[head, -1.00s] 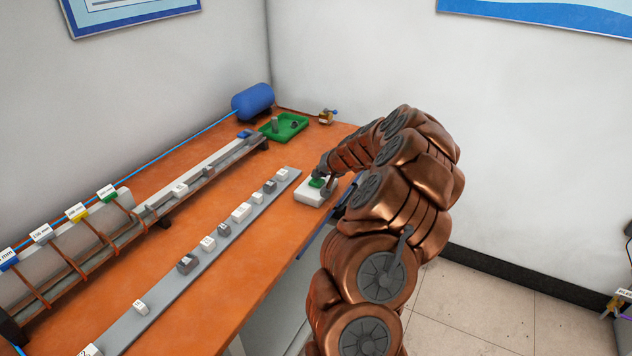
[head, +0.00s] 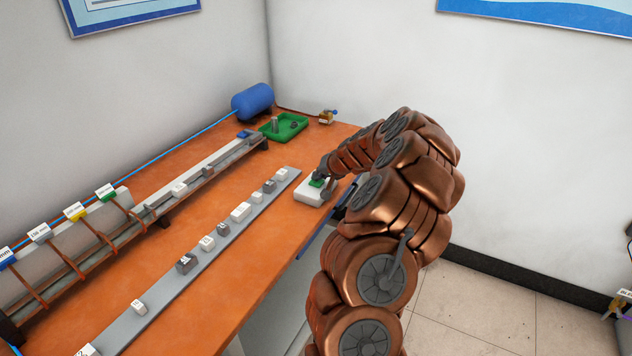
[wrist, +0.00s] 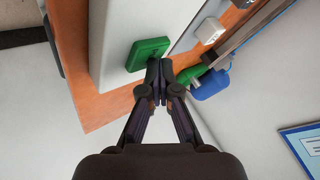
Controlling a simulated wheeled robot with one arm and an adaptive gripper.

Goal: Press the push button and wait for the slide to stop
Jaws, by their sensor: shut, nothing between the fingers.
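The push button is a green square cap (head: 317,182) on a white box (head: 310,194) at the table's right edge; in the wrist view the green cap (wrist: 147,52) shows just up and left of my fingertips. My gripper (wrist: 160,82) is shut and empty, its tips together close beside the cap's edge. I cannot tell whether they touch it. In the head view my gripper (head: 323,172) partly hides the cap.
A grey strip (head: 165,283) with several white and grey blocks lies along the table's front. A green tray (head: 290,121) and a blue cylinder (head: 254,101) stand at the far end. Labelled brown arms (head: 76,212) cross the rail's near part. Orange tabletop is bare between strip and rail.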

